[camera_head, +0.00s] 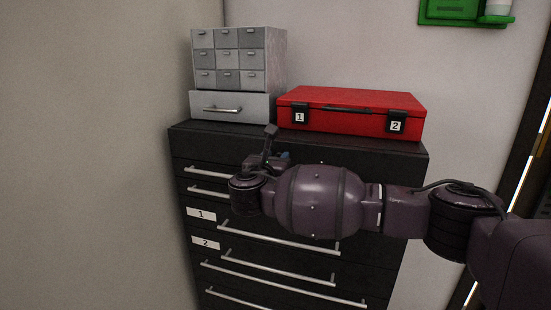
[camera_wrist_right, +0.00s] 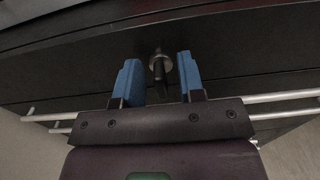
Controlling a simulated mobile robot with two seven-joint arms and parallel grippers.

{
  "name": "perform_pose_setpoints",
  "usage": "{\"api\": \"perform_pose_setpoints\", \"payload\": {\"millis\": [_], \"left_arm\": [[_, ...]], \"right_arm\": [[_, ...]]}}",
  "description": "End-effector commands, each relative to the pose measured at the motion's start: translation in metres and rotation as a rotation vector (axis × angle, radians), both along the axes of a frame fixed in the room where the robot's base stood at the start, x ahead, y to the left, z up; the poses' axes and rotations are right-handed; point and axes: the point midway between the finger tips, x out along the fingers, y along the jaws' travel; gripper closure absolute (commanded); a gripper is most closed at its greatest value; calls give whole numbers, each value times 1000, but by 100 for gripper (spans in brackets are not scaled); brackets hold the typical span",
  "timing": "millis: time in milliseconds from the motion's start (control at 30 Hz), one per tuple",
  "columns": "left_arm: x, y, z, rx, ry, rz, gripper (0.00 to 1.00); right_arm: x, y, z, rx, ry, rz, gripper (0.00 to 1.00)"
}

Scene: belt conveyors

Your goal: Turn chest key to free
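The black chest (camera_head: 300,150) stands against the wall in the head view, with drawers and long silver handles. Its key (camera_wrist_right: 160,68) shows in the right wrist view, sticking out of a round lock on the dark chest front. My right gripper (camera_wrist_right: 157,75) is open, with one blue finger on each side of the key and a visible gap on both sides. In the head view my right arm reaches in from the right across the chest front; it hides the key, and only a bit of blue finger (camera_head: 285,156) shows. My left gripper is in neither view.
A red case (camera_head: 350,97) with latches labelled 1 and 2 lies on the chest top, beside a grey cabinet of small drawers (camera_head: 228,58). Drawer handles (camera_head: 280,238) stick out below my right arm. A green wall holder (camera_head: 465,12) hangs at upper right.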

Motion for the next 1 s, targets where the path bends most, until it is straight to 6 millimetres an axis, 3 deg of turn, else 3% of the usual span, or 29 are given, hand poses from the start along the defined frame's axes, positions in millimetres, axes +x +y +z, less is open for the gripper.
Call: {"api": "perform_pose_setpoints", "payload": {"millis": [233, 500, 1000], "left_arm": [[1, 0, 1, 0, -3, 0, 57], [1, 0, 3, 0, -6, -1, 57], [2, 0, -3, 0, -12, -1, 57]], "right_arm": [[1, 0, 0, 0, 0, 1, 64], [0, 0, 0, 0, 0, 0, 100], [0, -1, -2, 98, -30, 0, 100]]}}
